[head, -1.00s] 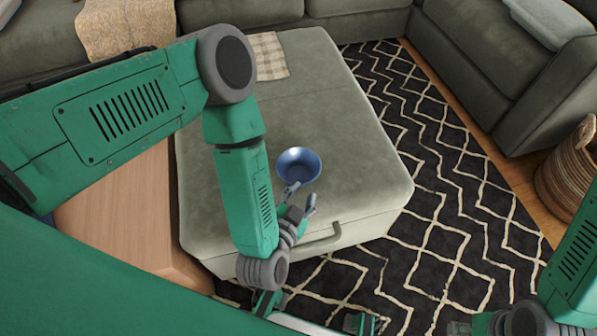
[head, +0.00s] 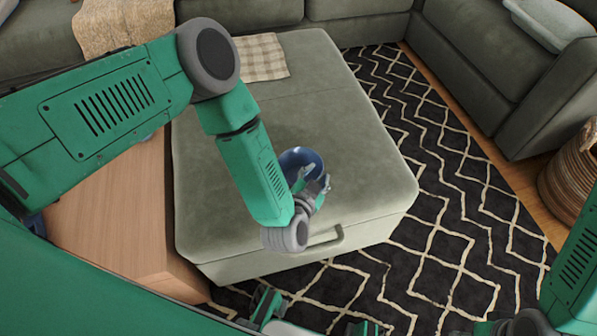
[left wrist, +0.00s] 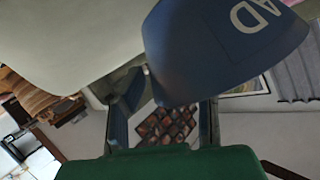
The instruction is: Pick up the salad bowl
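The blue salad bowl (head: 291,159) sits on the grey-green ottoman, near its front edge; my left gripper and forearm partly cover it. In the left wrist view the bowl (left wrist: 225,45) is large, with white letters "AD" on its side. My left gripper (head: 314,178) is at the bowl's near right side. Its fingers (left wrist: 165,112) are spread apart, and the bowl's edge shows at and between them. I cannot tell whether they touch it. Of my right arm, only part shows at the lower right, and its finger state is unclear.
The ottoman (head: 375,175) has a front handle (head: 325,237) and a checkered cloth (head: 262,58) at the back. A wooden table (head: 110,215) stands to its left. A patterned rug (head: 450,195), a green sofa (head: 490,60) and a woven basket (head: 570,180) lie to the right.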

